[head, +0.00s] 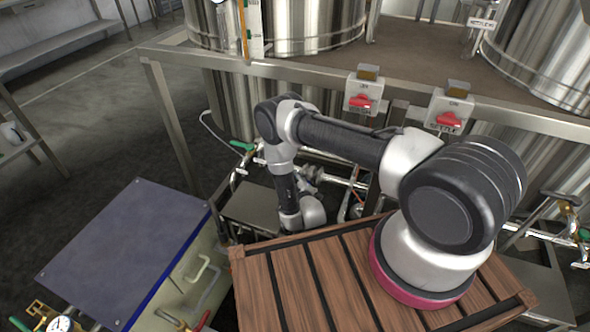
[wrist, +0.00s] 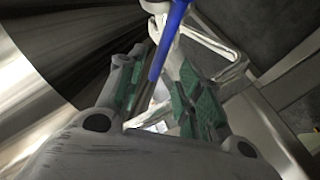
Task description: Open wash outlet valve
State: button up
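A blue valve handle (wrist: 170,38) comes down from the top middle of the wrist view. Its lower end reaches between the two fingers of my gripper (wrist: 163,88). The green-padded fingers are apart, with a gap beside the handle, so the gripper looks open around it. I cannot tell whether either pad touches the handle. Pale metal pipework (wrist: 212,48) shows behind it. In the head view my arm reaches down behind the wooden deck, and the gripper and blue handle are hidden there. No label shows which valve this is.
A steel frame (head: 300,73) with red switches (head: 360,102) (head: 447,120) runs in front of the tanks (head: 290,25). A green-handled valve (head: 241,146) sits left of my arm. A cart with a dark top (head: 125,245) stands at left. The floor beyond it is open.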

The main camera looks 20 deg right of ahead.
jog(key=x, duration=0.7)
jog(key=shift+w, duration=0.1)
grip_shut()
